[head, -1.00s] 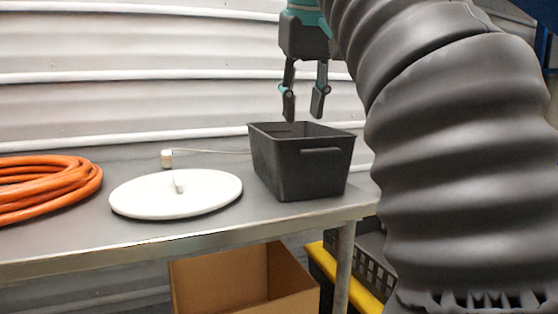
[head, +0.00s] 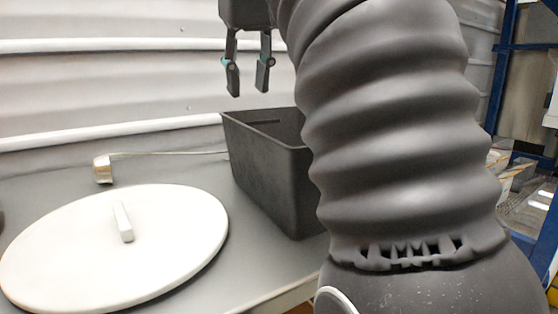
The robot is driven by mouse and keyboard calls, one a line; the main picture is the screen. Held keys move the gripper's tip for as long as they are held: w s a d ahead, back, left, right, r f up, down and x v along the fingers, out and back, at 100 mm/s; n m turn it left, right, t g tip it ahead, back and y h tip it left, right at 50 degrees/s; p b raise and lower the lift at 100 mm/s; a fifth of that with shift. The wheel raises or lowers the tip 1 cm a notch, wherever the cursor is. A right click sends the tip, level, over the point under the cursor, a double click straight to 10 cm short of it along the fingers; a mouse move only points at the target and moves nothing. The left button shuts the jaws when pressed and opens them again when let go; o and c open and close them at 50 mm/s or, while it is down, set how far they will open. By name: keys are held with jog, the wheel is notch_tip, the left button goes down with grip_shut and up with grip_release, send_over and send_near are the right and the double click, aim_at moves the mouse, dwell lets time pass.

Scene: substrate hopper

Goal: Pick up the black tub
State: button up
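The black tub (head: 265,172) stands upright on the grey metal table, open at the top. Its right part is hidden behind my arm. My gripper (head: 248,92) is above the tub's far left rim in the picture, with its two fingers pointing down and apart. Nothing shows between the fingers. They look clear of the tub, though the exact gap in depth is hard to tell.
A round white lid (head: 115,250) with a bar handle lies on the table (head: 262,275) left of the tub. A long-handled scoop (head: 103,169) lies behind it, near the corrugated wall (head: 100,90). Blue shelving (head: 503,75) stands at the right.

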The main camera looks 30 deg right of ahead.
jog(key=b, duration=0.3)
send_near(248, 162)
jog(key=w+f, duration=0.2)
jog(key=shift+d+b+x, duration=0.1)
jog(key=shift+b+x, duration=0.3)
jog(key=shift+x, duration=0.9)
jog(key=shift+d+b+x, duration=0.15)
jog(key=shift+b+x, duration=0.2)
jog(key=shift+x, duration=0.95)
jog(key=shift+s, duration=0.15)
grip_shut()
jog(key=shift+r, duration=0.1)
